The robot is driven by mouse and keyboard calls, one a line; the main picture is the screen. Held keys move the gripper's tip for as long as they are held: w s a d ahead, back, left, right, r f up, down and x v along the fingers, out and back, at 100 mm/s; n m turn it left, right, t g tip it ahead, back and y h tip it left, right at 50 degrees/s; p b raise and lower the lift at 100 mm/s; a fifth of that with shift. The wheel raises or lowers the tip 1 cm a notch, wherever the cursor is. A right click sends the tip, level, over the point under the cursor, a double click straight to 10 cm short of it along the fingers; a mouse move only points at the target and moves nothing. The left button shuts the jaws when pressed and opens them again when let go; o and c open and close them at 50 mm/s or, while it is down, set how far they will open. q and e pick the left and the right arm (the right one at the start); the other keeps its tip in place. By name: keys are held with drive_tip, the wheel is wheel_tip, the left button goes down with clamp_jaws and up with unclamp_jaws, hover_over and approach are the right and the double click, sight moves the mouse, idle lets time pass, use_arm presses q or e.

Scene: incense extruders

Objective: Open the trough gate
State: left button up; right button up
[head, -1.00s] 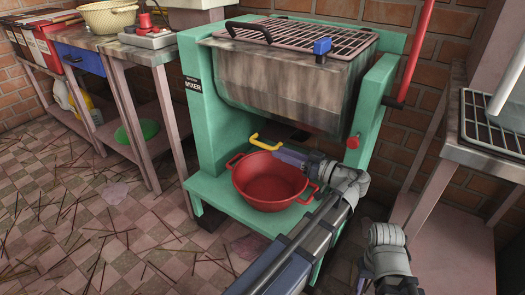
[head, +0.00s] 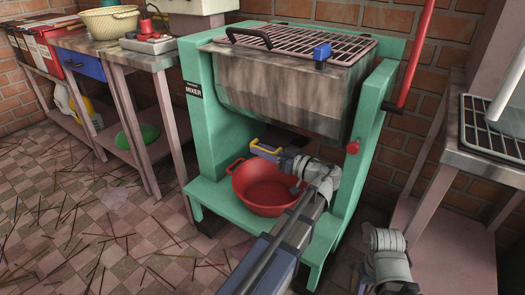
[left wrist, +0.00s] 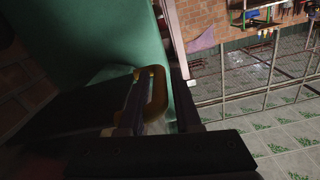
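The mixer's trough (head: 285,90) is a grey metal tub in a green frame. Below it shows the yellow gate handle (head: 258,145), a small bar with bent ends, above a red bowl (head: 262,192). The gate itself is hidden under the trough. My left gripper (head: 268,153) is at the handle, under the trough. In the left wrist view, the handle (left wrist: 157,93) lies between the two dark fingers, which stand apart with a gap beside it.
The bowl stands on the green base (head: 213,190) just below my left gripper. A red lever (head: 413,60) and a side table (head: 480,155) are on the right. A workbench (head: 120,50) is on the left. Sticks litter the open floor.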

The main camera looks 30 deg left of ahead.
use_arm(q)
clamp_jaws()
idle(1.4)
